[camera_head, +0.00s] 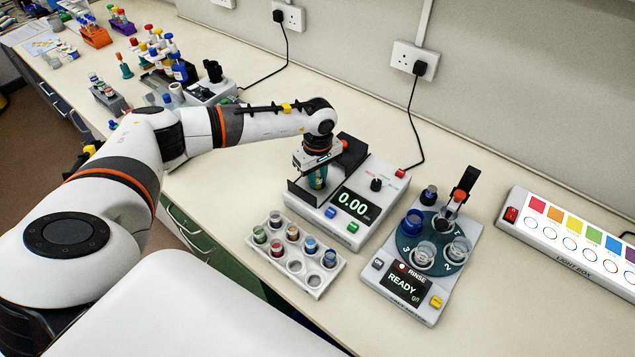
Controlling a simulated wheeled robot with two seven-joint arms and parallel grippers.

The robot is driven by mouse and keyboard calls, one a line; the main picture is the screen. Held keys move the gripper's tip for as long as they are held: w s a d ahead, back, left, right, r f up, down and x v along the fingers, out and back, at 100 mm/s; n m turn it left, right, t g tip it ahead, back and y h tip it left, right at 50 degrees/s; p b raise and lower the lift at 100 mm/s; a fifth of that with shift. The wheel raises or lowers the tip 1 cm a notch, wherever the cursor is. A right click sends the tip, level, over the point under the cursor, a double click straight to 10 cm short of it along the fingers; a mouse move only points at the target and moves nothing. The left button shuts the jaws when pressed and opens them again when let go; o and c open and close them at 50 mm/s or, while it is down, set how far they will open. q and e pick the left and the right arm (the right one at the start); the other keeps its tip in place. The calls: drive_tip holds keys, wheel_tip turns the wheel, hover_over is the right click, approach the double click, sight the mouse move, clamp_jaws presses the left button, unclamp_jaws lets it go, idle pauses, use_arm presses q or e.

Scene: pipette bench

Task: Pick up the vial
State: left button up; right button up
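My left gripper (318,172) points down over the balance (366,207), whose display reads 0.00. A teal vial (317,180) shows directly under the gripper, between dark upright plates. I cannot tell whether the fingers are closed on it or whether it touches the balance pan; the gripper body hides its top. A white vial rack (315,291) stands in front of the balance. It holds several small vials with coloured contents, and its two front right holes look empty. My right gripper is not in view.
A rinse station (432,306) reading READY, with several cups, stands to the right. A light box (565,250) with coloured squares lies at far right. Bottles and racks (180,70) fill the back left. Cables run from the wall sockets (414,60). Bare bench lies behind the balance.

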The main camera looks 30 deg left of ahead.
use_arm(q)
clamp_jaws()
